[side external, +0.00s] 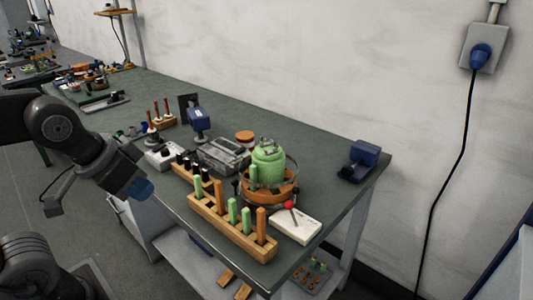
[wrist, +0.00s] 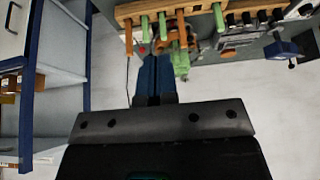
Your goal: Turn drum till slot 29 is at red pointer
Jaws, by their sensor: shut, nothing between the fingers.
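The drum (side external: 268,165) is green and stands on a round orange base (side external: 262,197) near the table's front right. A red ball-shaped tip (side external: 290,205), apparently the red pointer, is at the drum's front right, by a white plate (side external: 297,227). Slot numbers are too small to read. My gripper (side external: 143,190) is off the table's left edge, well apart from the drum. In the wrist view my gripper's blue fingers (wrist: 156,65) are shut together and empty. The drum is mostly hidden there behind pegs and the rack; a small red spot (wrist: 142,50) shows.
A wooden rack (side external: 230,230) with orange and green pegs stands in front of the drum, also seen in the wrist view (wrist: 190,8). A grey tray (side external: 222,156) and a white box (side external: 165,157) are left of it. A blue device (side external: 361,160) sits at the right corner.

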